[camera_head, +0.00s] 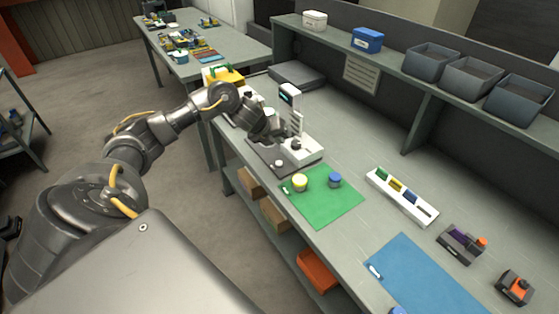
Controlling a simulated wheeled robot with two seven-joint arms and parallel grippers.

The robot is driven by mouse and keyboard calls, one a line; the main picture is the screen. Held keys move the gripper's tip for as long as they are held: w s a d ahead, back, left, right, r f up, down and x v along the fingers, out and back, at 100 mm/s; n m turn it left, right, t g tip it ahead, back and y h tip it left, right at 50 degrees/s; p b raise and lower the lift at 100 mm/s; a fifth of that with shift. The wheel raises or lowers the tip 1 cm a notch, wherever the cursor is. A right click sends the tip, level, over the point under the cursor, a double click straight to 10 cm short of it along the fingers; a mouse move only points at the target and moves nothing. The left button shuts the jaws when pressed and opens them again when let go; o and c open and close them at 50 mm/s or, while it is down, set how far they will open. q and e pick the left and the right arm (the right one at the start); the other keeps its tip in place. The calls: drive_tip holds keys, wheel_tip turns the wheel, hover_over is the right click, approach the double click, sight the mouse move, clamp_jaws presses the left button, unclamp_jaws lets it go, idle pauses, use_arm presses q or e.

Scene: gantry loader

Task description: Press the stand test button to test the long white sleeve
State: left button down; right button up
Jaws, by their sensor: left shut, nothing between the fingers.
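The test stand has a white column (297,122) with a small dark display at its top. Its base has a white block (312,155) and a dark plate (262,158) with a small pale round piece at its front. My left gripper (284,142) is shut and empty, over the stand's base close to the column. The gripper and wrist hide part of the stand, and I cannot tell whether the fingers touch a button. I cannot make out the long white sleeve for certain. My right gripper is not in view.
A green mat (325,205) holds a yellow-topped and a blue-topped jar. A white tray (402,197) with coloured pieces, a blue mat (420,280) and two dark devices lie to the right. Grey bins (472,78) stand on the shelf behind. Bench between mats is clear.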

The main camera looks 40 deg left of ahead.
use_arm(q)
drive_tip(key=b, duration=0.5)
hover_over(278, 164)
wheel_tip(278, 164, down, 6)
drive_tip(key=shift+f, duration=0.6)
idle(0.6)
drive_tip(key=shift+f+b, duration=0.1)
drive_tip(key=shift+b, duration=0.2)
idle(0.3)
drive_tip(key=shift+f, duration=0.3)
drive_tip(key=shift+f+b, duration=0.4)
drive_tip(key=shift+b, duration=0.1)
idle(0.5)
drive_tip(key=shift+r, duration=0.15)
drive_tip(key=shift+r+p, duration=0.7)
drive_tip(key=shift+p, duration=0.05)
